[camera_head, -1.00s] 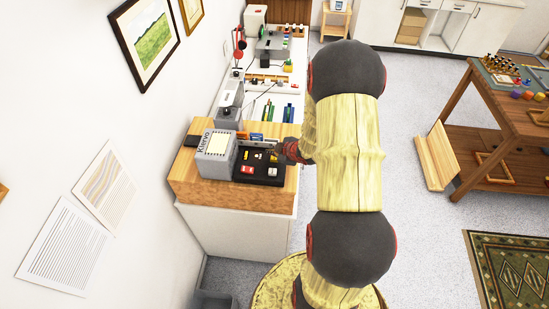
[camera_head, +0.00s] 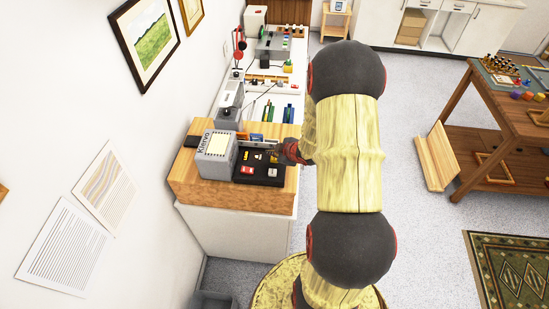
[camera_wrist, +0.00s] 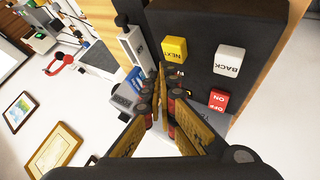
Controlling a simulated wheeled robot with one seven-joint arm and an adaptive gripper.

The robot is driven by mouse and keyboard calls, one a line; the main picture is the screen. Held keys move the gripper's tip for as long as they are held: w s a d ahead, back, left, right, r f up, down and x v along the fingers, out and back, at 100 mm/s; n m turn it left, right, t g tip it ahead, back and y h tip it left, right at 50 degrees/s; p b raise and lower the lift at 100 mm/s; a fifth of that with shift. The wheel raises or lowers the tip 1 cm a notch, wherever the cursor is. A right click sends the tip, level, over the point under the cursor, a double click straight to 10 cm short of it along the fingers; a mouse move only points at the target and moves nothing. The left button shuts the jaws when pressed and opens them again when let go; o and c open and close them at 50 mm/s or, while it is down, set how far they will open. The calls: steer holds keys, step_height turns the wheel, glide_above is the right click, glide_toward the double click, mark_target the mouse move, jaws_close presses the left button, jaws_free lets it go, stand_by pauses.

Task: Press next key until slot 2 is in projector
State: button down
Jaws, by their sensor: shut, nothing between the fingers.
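The black key panel (camera_head: 258,180) lies on a wooden-topped counter beside the grey projector (camera_head: 216,158). In the wrist view, the yellow NEXT key (camera_wrist: 174,50) is left of the white BACK key (camera_wrist: 229,59). The red ON/OFF key (camera_wrist: 218,102) is below BACK. My gripper (camera_wrist: 163,78) is shut and empty, its fingertips just below the NEXT key in the picture. I cannot tell whether they touch the key or the panel. In the head view my gripper (camera_head: 277,154) is over the panel's right side, partly hidden. Which slot is in the projector cannot be read.
A pale bar (camera_wrist: 135,45), a blue piece (camera_wrist: 136,78) and a grey labelled block (camera_wrist: 126,100) stand close left of my fingers. The counter meets a wall with framed prints (camera_head: 149,39). A wooden table (camera_head: 495,120) stands at right, with open floor between.

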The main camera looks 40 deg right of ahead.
mark_target(273, 159)
steer(key=shift+f, duration=0.1)
steer(key=shift+f+b, duration=0.3)
steer(key=shift+f, duration=0.05)
steer(key=shift+f+b, duration=0.75)
steer(key=shift+f, duration=0.1)
stand_by(0.9)
steer(key=shift+r+p, duration=1.15)
steer(key=shift+r, duration=0.15)
steer(key=shift+r, duration=0.1)
step_height(273, 159, up, 5)
steer(key=p, duration=0.4)
stand_by(0.7)
